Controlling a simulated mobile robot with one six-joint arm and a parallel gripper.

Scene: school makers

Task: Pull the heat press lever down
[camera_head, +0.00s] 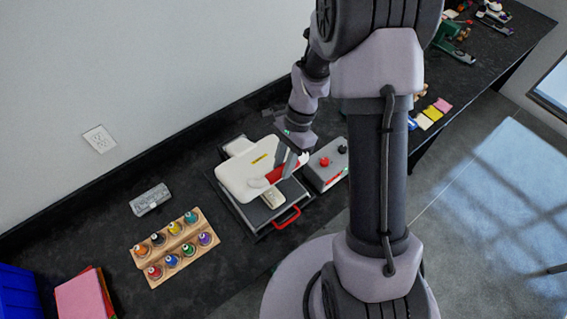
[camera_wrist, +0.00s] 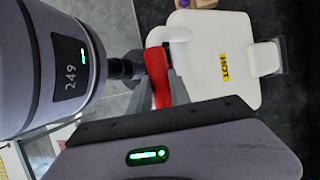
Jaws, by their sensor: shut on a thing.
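The heat press (camera_head: 245,180) stands on the black counter, with a white upper plate that also shows in the wrist view (camera_wrist: 207,85) with a yellow HOT label. Its red lever (camera_wrist: 158,76) shows at the near edge of the plate, and part of it shows in the head view (camera_head: 284,172). My gripper (camera_wrist: 161,88) is shut on the red lever, with fingers at its sides. In the head view, my gripper (camera_head: 291,163) is over the right side of the plate and partly hides the lever. A separate red loop handle (camera_head: 287,217) is on the front of the press base.
A grey control box (camera_head: 322,172) with red knobs stands close on the right of the press. A wall runs behind the counter.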

